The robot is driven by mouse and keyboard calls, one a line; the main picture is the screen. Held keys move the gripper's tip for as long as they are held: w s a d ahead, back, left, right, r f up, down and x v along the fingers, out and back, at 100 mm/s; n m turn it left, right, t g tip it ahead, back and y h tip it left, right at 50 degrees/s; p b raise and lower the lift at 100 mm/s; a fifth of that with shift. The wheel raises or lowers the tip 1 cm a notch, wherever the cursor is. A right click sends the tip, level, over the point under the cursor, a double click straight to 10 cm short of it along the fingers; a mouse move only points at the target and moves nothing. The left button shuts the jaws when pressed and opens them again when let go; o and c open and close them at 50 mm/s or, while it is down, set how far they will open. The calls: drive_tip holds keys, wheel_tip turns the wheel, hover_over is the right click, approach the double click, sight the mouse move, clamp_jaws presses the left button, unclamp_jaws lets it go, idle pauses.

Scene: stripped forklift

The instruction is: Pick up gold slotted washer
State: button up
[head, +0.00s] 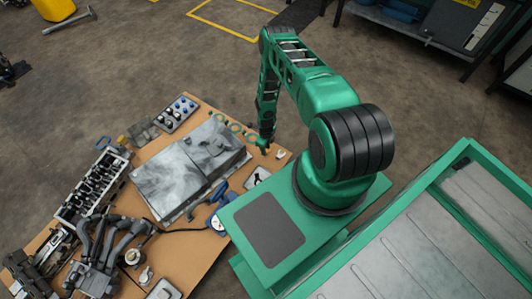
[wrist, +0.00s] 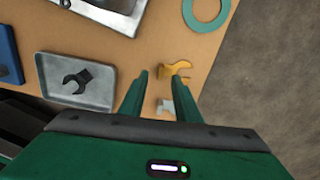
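A gold slotted washer (wrist: 174,70), with an open-ended fork shape, lies flat on the brown tabletop in the wrist view. My gripper (wrist: 161,80) is open above the table, its two green fingers apart. The washer shows just beyond and between the fingertips, partly covered by the right finger. I see nothing held between the fingers. In the head view my gripper (head: 264,147) points down over the table's right corner. The gold washer cannot be made out there.
A silver piece (wrist: 165,106) lies between the fingers in the picture, partly hidden. A green ring (wrist: 190,18) lies near the table edge. A large grey metal cover (head: 185,165) lies left of the gripper.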

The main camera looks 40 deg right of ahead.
drive_tip(key=shift+f, duration=1.4)
clamp_jaws()
drive_tip(key=shift+r, duration=0.15)
